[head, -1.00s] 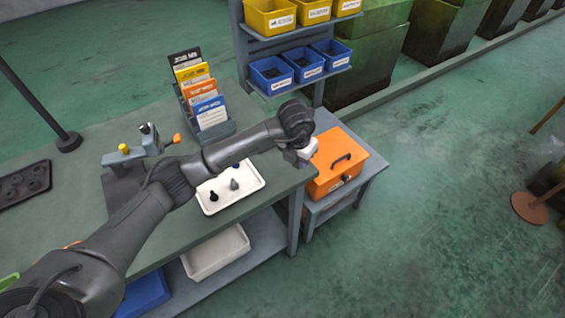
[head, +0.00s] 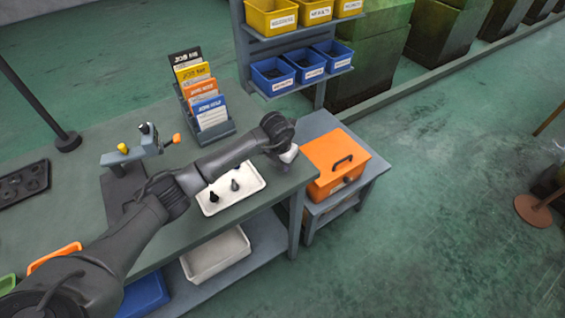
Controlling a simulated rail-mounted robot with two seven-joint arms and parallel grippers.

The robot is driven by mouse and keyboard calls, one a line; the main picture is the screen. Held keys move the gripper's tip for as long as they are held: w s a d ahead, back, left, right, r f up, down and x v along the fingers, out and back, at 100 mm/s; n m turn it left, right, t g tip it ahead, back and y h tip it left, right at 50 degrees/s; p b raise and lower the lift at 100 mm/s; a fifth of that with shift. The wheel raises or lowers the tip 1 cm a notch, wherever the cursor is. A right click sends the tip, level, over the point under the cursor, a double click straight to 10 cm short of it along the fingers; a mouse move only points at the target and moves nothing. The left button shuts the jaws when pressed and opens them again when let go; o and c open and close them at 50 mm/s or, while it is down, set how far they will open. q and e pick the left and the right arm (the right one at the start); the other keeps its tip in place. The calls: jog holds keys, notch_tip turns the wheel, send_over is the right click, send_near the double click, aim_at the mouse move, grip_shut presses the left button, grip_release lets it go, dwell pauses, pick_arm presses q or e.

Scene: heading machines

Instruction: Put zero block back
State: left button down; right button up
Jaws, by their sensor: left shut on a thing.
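My left gripper (head: 289,155) is seen from above at the right edge of the workbench (head: 150,228), between the white tray and the orange case. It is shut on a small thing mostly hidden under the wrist. I cannot make out its shape or tell for sure that it is the zero block. The white tray (head: 256,188) lies left of the gripper and holds a black tool (head: 213,197), a grey pointed tool (head: 235,185) and a small blue piece. No other zero block can be made out. My right gripper is not in view.
An orange case (head: 325,178) with a black handle stands shut on a low side stand. Behind are a card rack (head: 226,130) and a shelf with blue bins (head: 272,88) and yellow bins. A small fixture (head: 148,148) stands at the bench's middle.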

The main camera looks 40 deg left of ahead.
pick_arm(q)
jog(key=shift+f, duration=0.1)
jog(key=shift+f, duration=0.15)
jog(key=c, duration=0.8)
grip_release()
jog(key=shift+c, duration=0.2)
jog(key=shift+r, duration=0.3)
notch_tip(320, 180, up, 12)
jog(key=s+p, duration=0.1)
jog(key=shift+s+f+p, duration=0.15)
jog(key=shift+s+p, duration=0.15)
jog(key=shift+s, duration=0.05)
